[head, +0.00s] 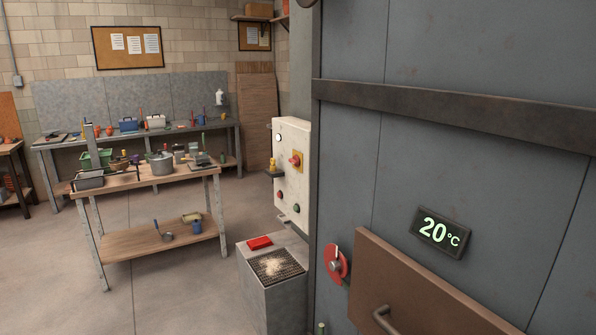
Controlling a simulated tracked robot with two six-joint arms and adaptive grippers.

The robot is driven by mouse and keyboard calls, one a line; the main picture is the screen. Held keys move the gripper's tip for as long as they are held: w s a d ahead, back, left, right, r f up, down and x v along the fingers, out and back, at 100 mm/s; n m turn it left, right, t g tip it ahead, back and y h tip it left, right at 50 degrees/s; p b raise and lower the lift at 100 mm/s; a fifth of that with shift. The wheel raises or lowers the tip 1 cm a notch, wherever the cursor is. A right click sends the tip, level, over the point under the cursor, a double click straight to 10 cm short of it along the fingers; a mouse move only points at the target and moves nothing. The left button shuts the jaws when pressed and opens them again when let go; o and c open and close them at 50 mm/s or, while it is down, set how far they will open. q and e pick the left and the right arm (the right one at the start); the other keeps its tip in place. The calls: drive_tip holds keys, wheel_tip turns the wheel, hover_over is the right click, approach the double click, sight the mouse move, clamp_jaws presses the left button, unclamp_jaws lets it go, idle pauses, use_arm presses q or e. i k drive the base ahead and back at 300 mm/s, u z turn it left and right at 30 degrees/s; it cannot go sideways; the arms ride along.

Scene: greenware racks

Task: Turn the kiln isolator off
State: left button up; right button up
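A pale control panel (291,190) is mounted beside the kiln, at the centre of the head view. On it, a red rotary switch on a yellow plate (296,160) looks like the isolator; its handle position is too small to read. A white round lamp or dial (278,138), a red button (279,195) and a green button (295,208) are also on the panel. The large grey kiln (450,150) fills the right side, with a display reading 20 °C (438,232). Neither of my grippers is in view.
A red disc with a metal centre (336,264) and a brown panel with a handle (420,290) are on the kiln front. A grey block (270,290) with a grate stands below the control panel. A cluttered workbench (150,180) stands left; floor (190,290) between is clear.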

sight(296, 161)
drive_tip(key=k, duration=0.4)
drive_tip(key=u, duration=1.05)
drive_tip(key=i, duration=2.05)
drive_tip(key=z, duration=0.65)
drive_tip(key=k, duration=0.7)
drive_tip(key=z, duration=0.25)
